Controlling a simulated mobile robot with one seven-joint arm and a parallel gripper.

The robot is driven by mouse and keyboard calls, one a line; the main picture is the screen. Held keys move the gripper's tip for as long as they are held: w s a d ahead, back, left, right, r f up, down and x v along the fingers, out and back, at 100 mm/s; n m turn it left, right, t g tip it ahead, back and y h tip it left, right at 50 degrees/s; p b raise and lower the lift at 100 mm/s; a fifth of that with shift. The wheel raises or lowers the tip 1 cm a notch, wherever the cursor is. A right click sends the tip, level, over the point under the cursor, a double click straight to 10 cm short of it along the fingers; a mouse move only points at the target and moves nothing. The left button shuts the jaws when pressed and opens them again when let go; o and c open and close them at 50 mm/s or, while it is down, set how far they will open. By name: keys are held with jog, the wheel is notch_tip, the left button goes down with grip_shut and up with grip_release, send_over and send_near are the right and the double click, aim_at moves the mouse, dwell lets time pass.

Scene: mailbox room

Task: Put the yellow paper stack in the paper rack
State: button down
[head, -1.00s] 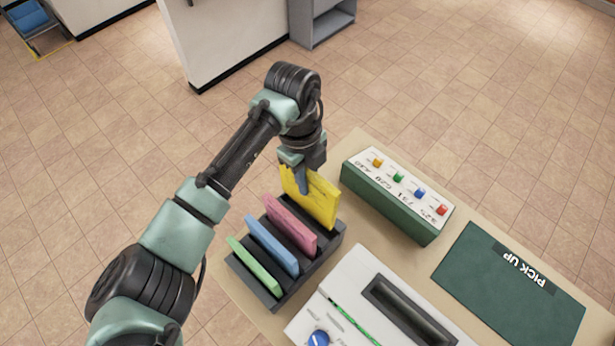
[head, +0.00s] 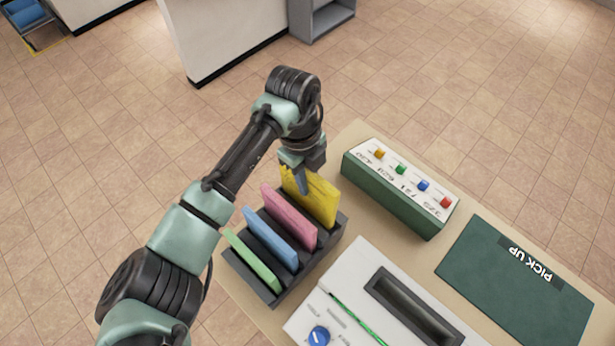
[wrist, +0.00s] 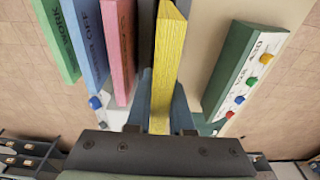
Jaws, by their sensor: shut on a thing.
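The yellow paper stack (head: 313,196) stands upright in the far end slot of the dark grey paper rack (head: 338,238). My gripper (head: 303,181) is shut on its upper edge from above. In the wrist view the yellow stack (wrist: 170,65) sits between the two fingers (wrist: 161,105). The stack's lower edge is hidden inside the rack, so I cannot tell whether it touches the bottom. Pink (head: 290,217), blue (head: 271,241) and green (head: 253,262) stacks stand in the other slots of the rack.
A green box with coloured buttons (head: 400,190) stands right of the rack on the beige table. A white machine with a dark slot and blue knob (head: 350,290) stands in front. A green mat marked PICK UP (head: 515,285) lies bare at right.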

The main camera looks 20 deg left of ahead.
jog(key=shift+f+b, duration=1.75)
jog(key=shift+f, duration=0.6)
jog(key=c, duration=0.7)
grip_release()
notch_tip(320, 180, up, 7)
jog(key=p, duration=0.6)
jog(key=shift+r, duration=0.1)
